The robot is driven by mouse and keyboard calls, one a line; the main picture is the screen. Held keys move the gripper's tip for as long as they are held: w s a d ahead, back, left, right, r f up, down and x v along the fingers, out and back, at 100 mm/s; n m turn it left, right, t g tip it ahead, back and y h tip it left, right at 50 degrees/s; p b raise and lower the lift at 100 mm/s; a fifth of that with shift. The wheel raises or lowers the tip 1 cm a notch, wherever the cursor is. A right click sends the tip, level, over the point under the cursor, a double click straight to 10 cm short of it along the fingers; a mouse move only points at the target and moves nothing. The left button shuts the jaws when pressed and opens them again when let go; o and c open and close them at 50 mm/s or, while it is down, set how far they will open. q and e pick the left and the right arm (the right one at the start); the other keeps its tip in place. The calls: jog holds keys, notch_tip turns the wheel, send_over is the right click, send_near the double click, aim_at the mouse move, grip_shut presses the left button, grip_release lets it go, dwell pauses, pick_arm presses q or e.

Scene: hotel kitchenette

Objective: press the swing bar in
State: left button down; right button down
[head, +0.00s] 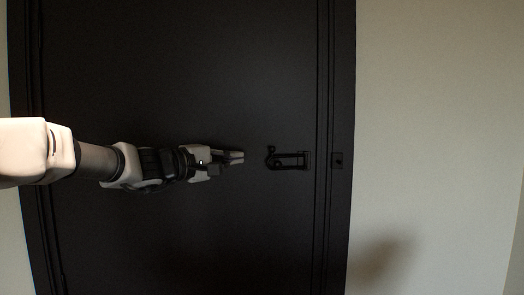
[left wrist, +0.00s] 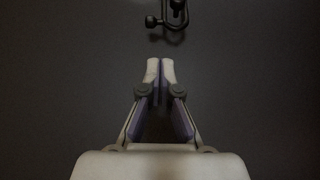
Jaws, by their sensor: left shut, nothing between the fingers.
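The swing bar (head: 288,161) is a dark metal loop with a curled knob at its left end, on the right side of a black door. Its base plate (head: 307,160) sits near the door's right edge. In the left wrist view the swing bar (left wrist: 168,18) shows at the top, cut off by the frame edge. My left gripper (head: 242,157) is shut and empty. Its fingertips point right, a short way left of the bar's knob and apart from it. In the left wrist view the fingertips (left wrist: 160,62) are below the bar. My right gripper is not in view.
The black door (head: 180,80) fills most of the view and looks shut. A small dark catch plate (head: 337,160) is on the frame right of the swing bar. A pale wall (head: 435,120) lies to the right. The door face around the gripper is clear.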

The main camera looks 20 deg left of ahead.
aim_at(262, 149)
pick_arm(q)
jog(key=p+x, duration=0.2)
jog(key=x, duration=0.1)
jog(key=r+p+x, duration=0.1)
jog(key=p+x, duration=0.3)
jog(key=x, duration=0.1)
jog(key=shift+w+d+r, duration=0.25)
jog(key=shift+r, duration=0.1)
jog(key=shift+w+d, duration=0.1)
jog(key=shift+w, duration=0.05)
jog(key=shift+w+f, duration=0.1)
jog(key=shift+f, duration=0.05)
jog(key=shift+f, duration=0.1)
